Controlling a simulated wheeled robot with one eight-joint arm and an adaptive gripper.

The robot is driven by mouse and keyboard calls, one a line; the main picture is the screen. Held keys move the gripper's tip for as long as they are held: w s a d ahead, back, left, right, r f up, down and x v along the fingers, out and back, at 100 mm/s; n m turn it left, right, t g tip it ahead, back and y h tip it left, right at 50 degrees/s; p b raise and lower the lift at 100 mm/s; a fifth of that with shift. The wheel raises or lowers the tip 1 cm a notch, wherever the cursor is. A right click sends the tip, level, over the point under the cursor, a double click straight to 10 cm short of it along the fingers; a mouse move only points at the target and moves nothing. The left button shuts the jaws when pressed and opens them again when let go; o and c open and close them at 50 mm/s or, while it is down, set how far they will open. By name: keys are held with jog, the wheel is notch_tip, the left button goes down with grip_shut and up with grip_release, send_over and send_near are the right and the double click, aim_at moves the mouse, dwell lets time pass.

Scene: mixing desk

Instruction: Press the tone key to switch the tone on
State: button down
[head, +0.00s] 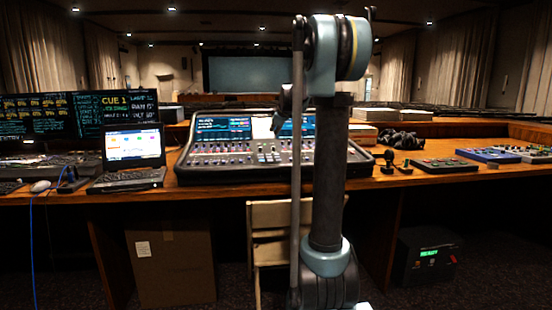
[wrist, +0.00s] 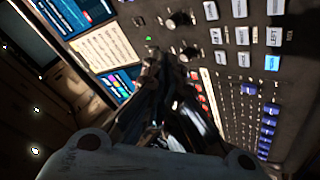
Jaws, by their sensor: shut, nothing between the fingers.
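The mixing desk (head: 235,160) stands on the wooden counter, with screens along its back and rows of keys and faders. In the wrist view its panel (wrist: 200,45) runs across tilted. White and pale blue keys (wrist: 273,36) lie at the upper right and a column of red keys (wrist: 202,98) lies right of the fingers. I cannot tell which key is the tone key. In the head view my arm hides part of the desk.
An open laptop (head: 133,150) and monitors (head: 85,112) stand left of the desk. Headphones (head: 402,139) and small control boxes (head: 445,165) lie to the right. A chair (head: 270,232) stands in front and a carton (head: 172,262) is under the counter.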

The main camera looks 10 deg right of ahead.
aim_at(275, 155)
jog(key=shift+w+r, duration=0.1)
jog(key=shift+w, duration=0.25)
jog(key=shift+w+d+f, duration=0.1)
jog(key=shift+w+f, duration=0.05)
jog(key=shift+f, duration=1.3)
jog(key=shift+w+a+f, duration=0.1)
jog(key=shift+w+f, duration=0.05)
jog(key=shift+f, duration=1.35)
jog(key=shift+w+d+f, duration=0.1)
jog(key=shift+w+f, duration=0.05)
jog(key=shift+f, duration=1.3)
jog(key=shift+f, duration=0.7)
jog(key=shift+r, duration=0.8)
jog(key=shift+s+r, duration=0.2)
jog(key=shift+r, duration=1.05)
jog(key=shift+s+r, duration=0.15)
jog(key=shift+r, duration=1.1)
